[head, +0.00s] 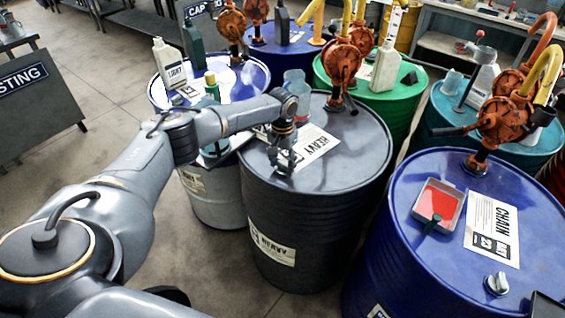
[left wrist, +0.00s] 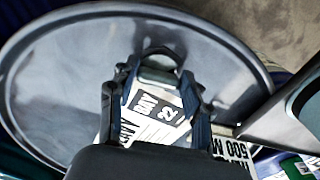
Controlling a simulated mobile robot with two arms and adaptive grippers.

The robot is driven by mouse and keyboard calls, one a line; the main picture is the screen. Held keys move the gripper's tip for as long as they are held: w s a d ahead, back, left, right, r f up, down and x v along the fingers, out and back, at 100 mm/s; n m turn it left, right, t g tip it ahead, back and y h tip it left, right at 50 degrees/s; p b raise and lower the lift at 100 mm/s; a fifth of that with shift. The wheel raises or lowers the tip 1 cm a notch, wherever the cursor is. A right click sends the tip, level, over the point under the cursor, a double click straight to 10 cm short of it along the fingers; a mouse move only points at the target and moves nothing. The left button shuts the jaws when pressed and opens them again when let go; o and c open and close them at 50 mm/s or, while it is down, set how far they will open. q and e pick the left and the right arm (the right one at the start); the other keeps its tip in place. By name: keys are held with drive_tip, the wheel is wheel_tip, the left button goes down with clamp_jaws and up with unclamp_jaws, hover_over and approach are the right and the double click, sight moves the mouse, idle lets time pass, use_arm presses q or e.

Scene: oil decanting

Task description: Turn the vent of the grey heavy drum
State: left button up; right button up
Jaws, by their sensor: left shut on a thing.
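The grey heavy drum (head: 262,215) stands in the middle of the head view, with a white HEAVY label on its dark lid. My left gripper (head: 284,166) points down at the near left part of that lid. Its fingers are closed on the vent, which they mostly hide in the head view. In the left wrist view, the two fingertips (left wrist: 159,64) meet around a small grey rounded piece, the vent (left wrist: 158,60), above the lid (left wrist: 70,75). How far the vent is turned cannot be told.
A blue CHAIN drum (head: 408,190) stands close on the right, bearing a red-filled tray (head: 438,205) and a grey vent knob (head: 497,284). A clear jug (head: 297,92) stands behind my gripper. Open floor lies left.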

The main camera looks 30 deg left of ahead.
use_arm(q)
drive_tip(key=m, duration=0.3)
drive_tip(key=shift+a+m, duration=0.1)
drive_tip(key=shift+m, duration=0.3)
drive_tip(key=m, duration=0.4)
drive_tip(key=shift+w+a+m, duration=0.1)
drive_tip(key=shift+a+m, duration=0.05)
drive_tip(key=shift+m, duration=0.15)
drive_tip(key=m+b, duration=0.1)
drive_tip(key=m, duration=0.3)
drive_tip(key=shift+w+m, duration=0.1)
drive_tip(key=shift+m, duration=0.2)
drive_tip(key=shift+w+a+m, duration=0.1)
drive_tip(key=shift+w+m, duration=0.05)
drive_tip(key=shift+m, duration=1.95)
drive_tip(key=o, duration=1.2)
drive_tip(key=shift+c, duration=0.2)
